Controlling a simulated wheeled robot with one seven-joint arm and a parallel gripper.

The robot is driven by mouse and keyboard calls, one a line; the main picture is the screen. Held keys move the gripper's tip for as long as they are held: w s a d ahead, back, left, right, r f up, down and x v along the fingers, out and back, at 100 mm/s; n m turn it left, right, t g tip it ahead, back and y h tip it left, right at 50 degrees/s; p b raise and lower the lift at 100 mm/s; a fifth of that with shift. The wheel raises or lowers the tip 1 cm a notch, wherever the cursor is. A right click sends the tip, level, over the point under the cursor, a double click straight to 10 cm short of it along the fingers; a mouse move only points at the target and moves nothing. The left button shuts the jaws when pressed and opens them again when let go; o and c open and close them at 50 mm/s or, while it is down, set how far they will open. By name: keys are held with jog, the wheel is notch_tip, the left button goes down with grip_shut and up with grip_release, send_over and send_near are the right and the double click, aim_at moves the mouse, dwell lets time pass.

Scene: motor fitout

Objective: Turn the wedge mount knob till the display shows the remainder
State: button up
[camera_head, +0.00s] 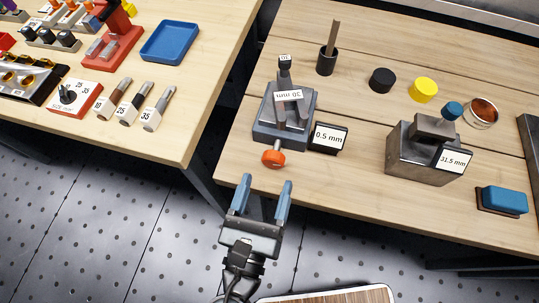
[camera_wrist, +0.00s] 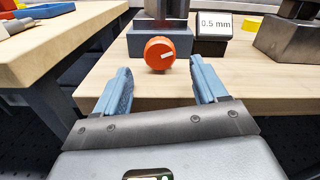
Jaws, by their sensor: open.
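The orange knob (camera_head: 273,158) sticks out from the front of a grey mount (camera_head: 270,133) on the right-hand bench. In the wrist view the round knob (camera_wrist: 160,53) faces me and bears a white mark. The small display (camera_head: 328,137) beside the mount reads 0.5 mm, as it does in the wrist view (camera_wrist: 214,25). My gripper (camera_head: 266,183) is open and empty, in front of the bench edge. In the wrist view its fingers (camera_wrist: 160,65) stand left and right of the knob, nearer to me, with no visible contact.
A grey block with a blue knob (camera_head: 453,110) has a display (camera_head: 453,160) reading 31.5 mm. A blue-topped pad (camera_head: 502,201), yellow disc (camera_head: 423,90), black disc (camera_head: 382,80) and black cup (camera_head: 327,61) stand nearby. The left bench (camera_head: 190,100) holds tools and a blue tray (camera_head: 170,42).

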aim_at(272, 165)
jog(key=x, duration=0.5)
jog(key=shift+w+d, duration=0.15)
jog(key=shift+w, duration=0.2)
jog(key=c, duration=1)
jog(key=shift+m, duration=2.2)
jog(key=shift+c, duration=0.2)
jog(key=o, duration=1)
jog(key=shift+o, duration=0.2)
jog(key=v, duration=0.8)
jog(key=shift+b, duration=0.3)
